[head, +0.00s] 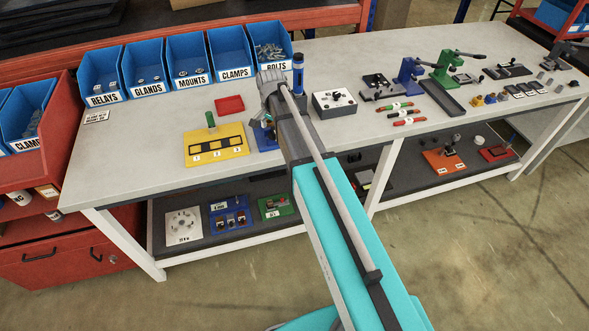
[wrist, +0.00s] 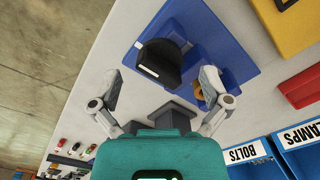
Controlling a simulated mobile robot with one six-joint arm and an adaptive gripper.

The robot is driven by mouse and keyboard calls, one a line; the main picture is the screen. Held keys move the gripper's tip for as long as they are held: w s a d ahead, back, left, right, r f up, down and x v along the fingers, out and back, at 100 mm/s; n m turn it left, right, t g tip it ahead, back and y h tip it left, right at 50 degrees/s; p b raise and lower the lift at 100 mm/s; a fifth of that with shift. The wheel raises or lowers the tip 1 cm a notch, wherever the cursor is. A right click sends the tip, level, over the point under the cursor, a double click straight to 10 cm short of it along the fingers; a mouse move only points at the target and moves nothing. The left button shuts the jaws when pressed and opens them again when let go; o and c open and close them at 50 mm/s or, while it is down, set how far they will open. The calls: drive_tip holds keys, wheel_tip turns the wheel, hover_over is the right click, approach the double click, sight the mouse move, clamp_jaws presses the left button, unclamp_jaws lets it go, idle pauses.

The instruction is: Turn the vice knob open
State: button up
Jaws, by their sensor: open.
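The vice shows in the wrist view as a blue body and base plate (wrist: 232,62) with a dark rounded knob (wrist: 160,62) that bears a white mark. My gripper (wrist: 163,75) is open, its two fingers apart on the left and right of the knob. I cannot tell whether either finger touches it. A small orange-yellow part (wrist: 198,92) shows beside the right finger. In the head view my arm hides most of the vice; only a blue corner (head: 265,137) shows.
A yellow board (head: 216,157) with a green handle and a red tray (head: 230,105) lie left of my arm. A grey box (head: 334,103) stands to its right. Blue bins (head: 186,83) line the back. The bench front left (head: 120,165) is bare.

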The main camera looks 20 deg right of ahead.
sight(274, 130)
drive_tip(key=m, duration=0.2)
drive_tip(key=shift+m, duration=0.3)
wheel_tip(274, 130, up, 14)
drive_tip(key=p, duration=1.4)
drive_tip(key=s+f+n+b, duration=0.6)
drive_tip(key=s, duration=0.4)
drive_tip(key=s+d+f+n+b, duration=0.1)
drive_tip(key=s+f+n+b, duration=0.5)
drive_tip(key=s, duration=0.3)
drive_tip(key=shift+s+d+f+b, duration=0.15)
drive_tip(key=shift+s+f+b, duration=0.2)
drive_tip(key=shift+s+f, duration=0.05)
